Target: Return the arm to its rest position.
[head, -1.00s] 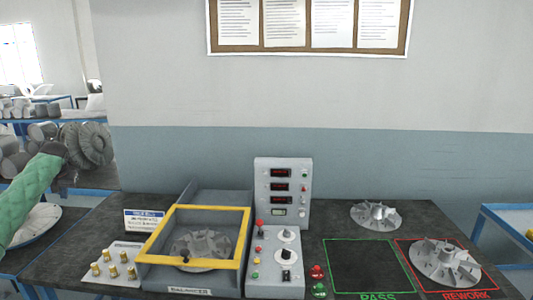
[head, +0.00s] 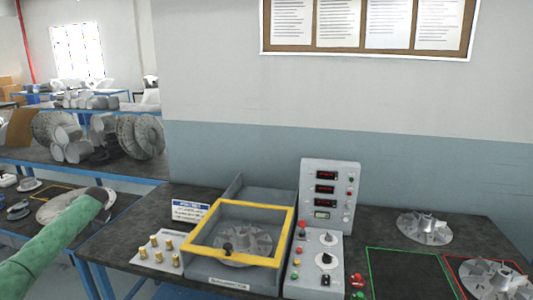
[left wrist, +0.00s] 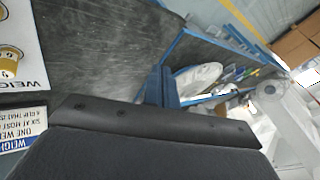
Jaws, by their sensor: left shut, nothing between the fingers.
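My left arm in its green sleeve comes in from the lower left of the head view. Its dark end, my left gripper (head: 104,195), is over the area left of the bench, apart from everything and holding nothing. The left wrist view shows a dark part of it (left wrist: 150,122) across the bottom; the fingers are hard to make out. My right gripper is out of view. The balancer (head: 240,245), with its yellow-framed cover lowered over a finned impeller, stands right of the gripper.
The bench (head: 175,195) also carries brass weights on a white card (head: 157,253), a control box (head: 315,262), a meter panel (head: 328,195), an impeller (head: 425,228) at the back, and another (head: 495,280) in the red square. The green square (head: 405,275) is empty. A side table stands at left.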

